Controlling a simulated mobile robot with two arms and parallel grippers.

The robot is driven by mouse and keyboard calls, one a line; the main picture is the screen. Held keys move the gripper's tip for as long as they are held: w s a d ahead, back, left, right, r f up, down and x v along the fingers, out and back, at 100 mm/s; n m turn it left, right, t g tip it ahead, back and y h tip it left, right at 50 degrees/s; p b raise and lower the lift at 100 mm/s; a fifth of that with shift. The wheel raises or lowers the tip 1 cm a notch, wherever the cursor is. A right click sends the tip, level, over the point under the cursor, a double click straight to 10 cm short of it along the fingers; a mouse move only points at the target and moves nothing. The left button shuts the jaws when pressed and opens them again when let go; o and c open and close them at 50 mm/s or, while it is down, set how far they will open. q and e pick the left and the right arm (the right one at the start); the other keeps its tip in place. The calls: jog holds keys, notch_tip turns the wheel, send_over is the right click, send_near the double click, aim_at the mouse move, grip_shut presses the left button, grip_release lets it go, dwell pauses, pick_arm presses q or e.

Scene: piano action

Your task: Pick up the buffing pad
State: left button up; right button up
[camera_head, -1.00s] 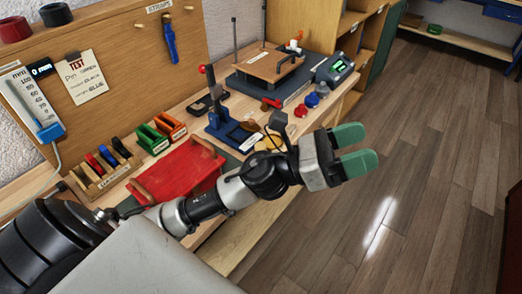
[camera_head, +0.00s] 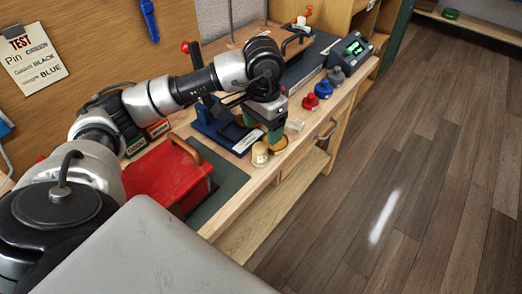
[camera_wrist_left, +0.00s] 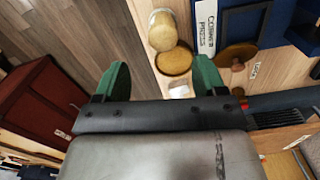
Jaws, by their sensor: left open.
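My left gripper (camera_head: 273,133) points down over the front edge of the workbench in the head view, its green fingers partly hidden by the wrist. It is open and empty in the left wrist view (camera_wrist_left: 160,75). A round tan-brown disc (camera_wrist_left: 174,61), possibly the buffing pad, lies between and just beyond the fingers; in the head view it (camera_head: 279,146) is partly covered by the gripper. A pale-lidded jar (camera_wrist_left: 162,31) stands beside it and also shows in the head view (camera_head: 260,154). A small clear block (camera_wrist_left: 180,91) lies close by. My right gripper is out of view.
A red box (camera_head: 165,180) with a handle stands left of the gripper. Red (camera_head: 310,101) and blue (camera_head: 324,89) knobbed pieces stand to the right. Open floor lies beyond the bench edge.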

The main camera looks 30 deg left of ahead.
aim_at(260, 145)
pick_arm(q)
jog(key=f, duration=0.3)
jog(key=shift+s+f, duration=0.25)
jog(key=shift+s, duration=0.05)
jog(key=shift+w+f, duration=0.1)
jog(key=shift+f, duration=0.2)
jog(key=f, duration=0.1)
jog(key=f+p, duration=0.1)
jog(key=f, duration=0.2)
jog(key=shift+a+f, duration=0.1)
jog(key=shift+a, duration=0.25)
jog(key=shift+f, duration=0.3)
jog(key=shift+c, duration=1.6)
jog(key=c, duration=0.7)
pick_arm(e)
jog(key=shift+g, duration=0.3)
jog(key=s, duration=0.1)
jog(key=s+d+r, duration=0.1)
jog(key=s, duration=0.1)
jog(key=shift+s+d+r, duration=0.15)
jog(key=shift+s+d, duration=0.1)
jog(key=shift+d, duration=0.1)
